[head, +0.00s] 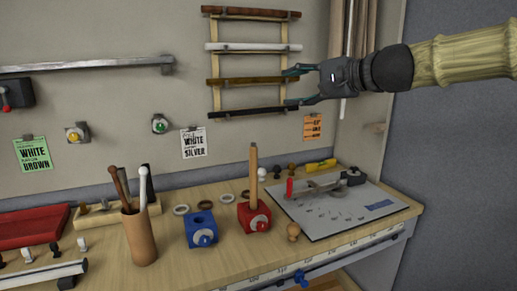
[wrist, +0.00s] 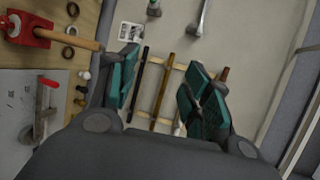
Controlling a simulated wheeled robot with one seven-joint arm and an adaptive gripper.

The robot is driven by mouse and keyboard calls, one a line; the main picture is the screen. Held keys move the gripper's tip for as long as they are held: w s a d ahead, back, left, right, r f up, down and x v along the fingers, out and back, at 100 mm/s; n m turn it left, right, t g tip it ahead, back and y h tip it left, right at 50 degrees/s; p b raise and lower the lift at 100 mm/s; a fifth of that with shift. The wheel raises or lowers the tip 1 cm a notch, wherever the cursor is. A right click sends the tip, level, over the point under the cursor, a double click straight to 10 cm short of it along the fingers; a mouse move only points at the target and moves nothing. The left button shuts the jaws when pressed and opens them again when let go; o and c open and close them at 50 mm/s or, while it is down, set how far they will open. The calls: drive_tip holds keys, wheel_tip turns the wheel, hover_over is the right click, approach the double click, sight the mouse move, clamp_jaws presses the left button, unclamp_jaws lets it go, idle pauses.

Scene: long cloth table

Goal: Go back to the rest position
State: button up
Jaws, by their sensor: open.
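My gripper (head: 296,87) is open and empty in the head view, its two fingers pointing left in front of the wall rack (head: 215,62). Its fingertips overlap the right ends of the rack's lower two bars; I cannot tell how far apart in depth they are. In the wrist view my gripper (wrist: 160,100) shows its two teal finger pads spread wide, with the rack bars (wrist: 162,92) seen between them and nothing held.
Below stands the workbench (head: 330,262) with a red block holding a wooden rod (head: 254,217), a blue block (head: 201,230), a brown cup of sticks (head: 139,238) and a grey board (head: 340,222). A side panel (head: 378,130) rises at the right.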

drive_tip(key=s+d+f+n+g+h, duration=0.1)
drive_tip(key=d+f+g+h, duration=0.15)
drive_tip(key=f, duration=1.95)
drive_tip(key=s+d+f+g+h, duration=0.15)
drive_tip(key=f+h, duration=0.25)
drive_tip(key=f, duration=1.8)
drive_tip(key=s+d+f+n+g+h, duration=0.1)
drive_tip(key=s+d+f, duration=0.1)
drive_tip(key=s+f, duration=0.65)
drive_tip(key=s+d+f+n+g+h, duration=0.1)
drive_tip(key=s+f+n+g+h, duration=0.15)
drive_tip(key=f, duration=1.05)
drive_tip(key=s+d+f+n+g, duration=0.1)
drive_tip(key=s+f, duration=0.4)
drive_tip(key=s, duration=0.5)
drive_tip(key=s+d+f+n+g, duration=0.1)
drive_tip(key=s+d+f+n, duration=0.1)
drive_tip(key=s+f, duration=0.4)
drive_tip(key=s+d+f+n+g+h, duration=0.1)
drive_tip(key=s+f, duration=0.5)
drive_tip(key=s, duration=0.9)
drive_tip(key=shift+d+n, duration=0.55)
drive_tip(key=shift+d, duration=0.6)
